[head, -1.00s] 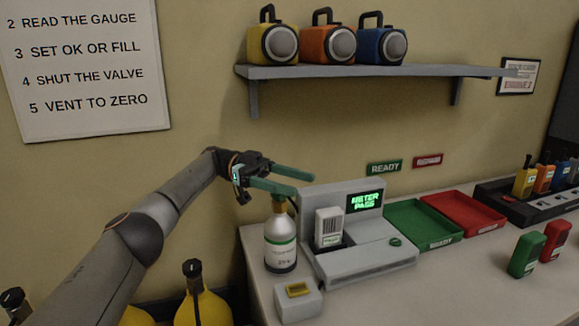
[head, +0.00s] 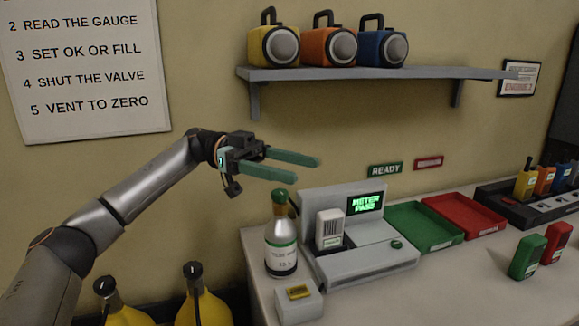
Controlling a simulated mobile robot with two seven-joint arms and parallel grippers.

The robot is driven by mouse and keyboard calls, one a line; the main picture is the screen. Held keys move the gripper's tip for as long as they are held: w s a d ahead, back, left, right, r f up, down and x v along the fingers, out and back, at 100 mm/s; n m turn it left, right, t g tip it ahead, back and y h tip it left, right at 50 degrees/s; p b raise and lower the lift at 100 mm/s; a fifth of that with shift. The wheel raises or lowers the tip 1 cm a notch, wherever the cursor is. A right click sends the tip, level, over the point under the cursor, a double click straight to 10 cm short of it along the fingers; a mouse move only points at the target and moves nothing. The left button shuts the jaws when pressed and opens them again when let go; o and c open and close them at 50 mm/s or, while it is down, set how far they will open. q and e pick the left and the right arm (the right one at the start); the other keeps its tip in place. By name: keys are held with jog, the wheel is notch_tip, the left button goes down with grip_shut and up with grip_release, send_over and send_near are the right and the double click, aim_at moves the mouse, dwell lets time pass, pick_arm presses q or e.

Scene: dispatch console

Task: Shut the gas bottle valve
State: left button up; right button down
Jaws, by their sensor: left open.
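The gas bottle (head: 281,245) stands upright on the left end of the counter, silver with a green band and a white label. Its valve at the top (head: 279,197) shows as a brownish-green cap; I cannot tell whether it is open or shut. My left gripper (head: 307,170) is open and empty, its two green fingers pointing right. It is above the bottle and apart from it. My right gripper is not in view.
A grey meter station (head: 362,262) with a lit screen stands right of the bottle, and a small grey box (head: 298,303) in front. Green (head: 425,228) and red (head: 466,214) trays lie further right. A shelf (head: 370,73) with lanterns hangs above. Yellow cylinders (head: 203,308) stand below left.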

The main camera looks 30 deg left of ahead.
pick_arm(q)
jog(key=shift+s+d+r, duration=0.4)
jog(key=shift+s, duration=0.35)
jog(key=shift+s+d+r, duration=0.35)
jog(key=shift+s+d, duration=0.05)
jog(key=shift+s, duration=0.35)
jog(key=shift+s+d+r, duration=0.4)
jog(key=shift+s, duration=0.35)
jog(key=shift+f, duration=0.1)
